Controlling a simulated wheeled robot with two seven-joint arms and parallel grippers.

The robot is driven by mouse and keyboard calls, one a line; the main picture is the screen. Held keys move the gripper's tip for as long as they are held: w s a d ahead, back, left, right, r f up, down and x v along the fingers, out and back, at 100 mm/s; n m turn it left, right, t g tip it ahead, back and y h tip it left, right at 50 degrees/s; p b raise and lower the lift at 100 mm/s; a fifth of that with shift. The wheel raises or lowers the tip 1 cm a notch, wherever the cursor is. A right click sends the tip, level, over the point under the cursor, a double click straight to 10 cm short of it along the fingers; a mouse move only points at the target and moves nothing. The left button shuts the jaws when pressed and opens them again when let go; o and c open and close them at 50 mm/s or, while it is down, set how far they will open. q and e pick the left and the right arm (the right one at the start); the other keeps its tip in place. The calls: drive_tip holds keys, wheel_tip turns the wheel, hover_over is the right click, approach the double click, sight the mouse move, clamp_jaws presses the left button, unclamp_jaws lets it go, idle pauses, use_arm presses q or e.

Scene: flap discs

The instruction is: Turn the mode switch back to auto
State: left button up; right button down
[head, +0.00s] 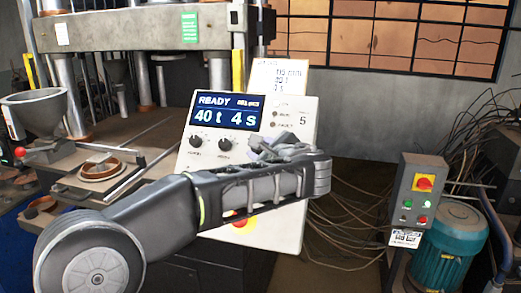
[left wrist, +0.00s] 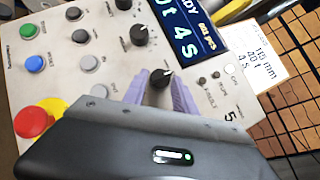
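The control panel (head: 290,215) is a pale box with a blue display reading READY, 40 t and 4 s. My left gripper (head: 272,148) is in front of its middle right part. In the left wrist view, a black knob (left wrist: 159,88), which looks like the mode switch, sits between the two purplish fingers of my left gripper (left wrist: 160,92). The fingers stand on either side of the knob, seemingly with narrow gaps. The knob's pale mark points to the upper right of that picture. Its label is unreadable, and my gripper hides it in the head view. My right gripper is out of view.
Two other black knobs (head: 210,143) sit below the display. A switch box (head: 412,190) and green motor (head: 450,245) stand at right.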

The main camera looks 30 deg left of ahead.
use_arm(q)
drive_tip(key=o, duration=0.3)
drive_tip(key=shift+d, duration=0.1)
drive_tip(key=b+v, duration=0.2)
drive_tip(key=v, duration=0.5)
drive_tip(key=shift+s+d+r, duration=0.1)
drive_tip(key=shift+s+d, duration=0.1)
drive_tip(key=shift+s, duration=0.05)
idle(0.4)
